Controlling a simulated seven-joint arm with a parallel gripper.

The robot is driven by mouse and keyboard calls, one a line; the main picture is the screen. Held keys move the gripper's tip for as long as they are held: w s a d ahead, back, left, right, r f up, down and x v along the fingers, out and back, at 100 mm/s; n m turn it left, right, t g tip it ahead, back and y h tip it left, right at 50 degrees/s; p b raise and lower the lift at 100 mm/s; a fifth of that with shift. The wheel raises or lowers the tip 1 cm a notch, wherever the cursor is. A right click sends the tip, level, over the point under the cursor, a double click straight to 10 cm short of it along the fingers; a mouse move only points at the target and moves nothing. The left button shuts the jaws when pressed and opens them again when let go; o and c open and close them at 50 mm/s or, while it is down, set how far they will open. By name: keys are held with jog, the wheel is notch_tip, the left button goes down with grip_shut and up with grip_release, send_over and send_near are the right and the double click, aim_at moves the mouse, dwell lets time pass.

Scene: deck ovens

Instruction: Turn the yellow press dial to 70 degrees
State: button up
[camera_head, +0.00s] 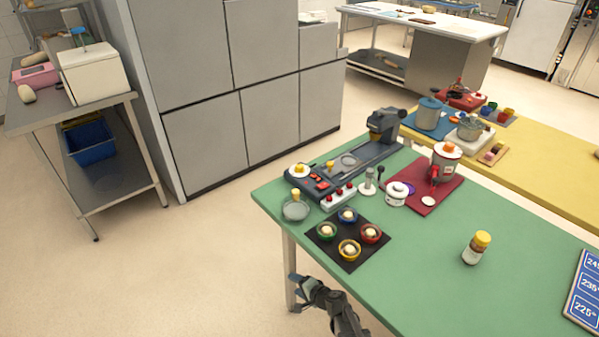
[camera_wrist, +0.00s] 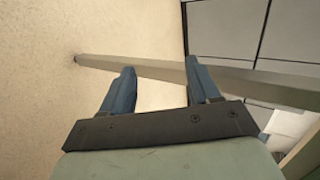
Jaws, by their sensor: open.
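A dark machine (camera_head: 352,167) lies along the far left edge of the green table. A round white dial with a yellow knob (camera_head: 299,169) sits at its near left end. A second, small yellow knob (camera_head: 330,164) stands further right on it. Which one is the press dial I cannot tell for sure, and the angle is too small to read. My gripper (camera_head: 294,292) is off the table's near left side, well apart from the machine. In the wrist view its two blue fingers (camera_wrist: 160,75) are apart with nothing between them; no dial shows there.
A black mat (camera_head: 346,260) with several small bowls lies in front of the machine. The green table's front middle is mostly clear.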

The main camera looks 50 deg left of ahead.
jog(key=s+a+r+m+y, duration=0.1)
jog(key=s+a+r, duration=0.3)
jog(key=a, duration=0.3)
jog(key=s+a+r+g+y, duration=0.1)
jog(key=s+a+r, duration=0.3)
jog(key=a, duration=0.2)
jog(key=s+a+r+m+y, duration=0.1)
jog(key=s+a+r, duration=0.3)
jog(key=a, duration=0.3)
jog(key=s+a+r+g, duration=0.15)
jog(key=a+r, duration=0.35)
jog(key=r, duration=0.5)
notch_tip(320, 180, up, 27)
jog(key=n+t+h, duration=0.3)
jog(key=n+h, duration=1.2)
jog(key=n, duration=0.4)
send_over(299, 165)
notch_tip(299, 165, down, 13)
jog(key=shift+d, duration=0.15)
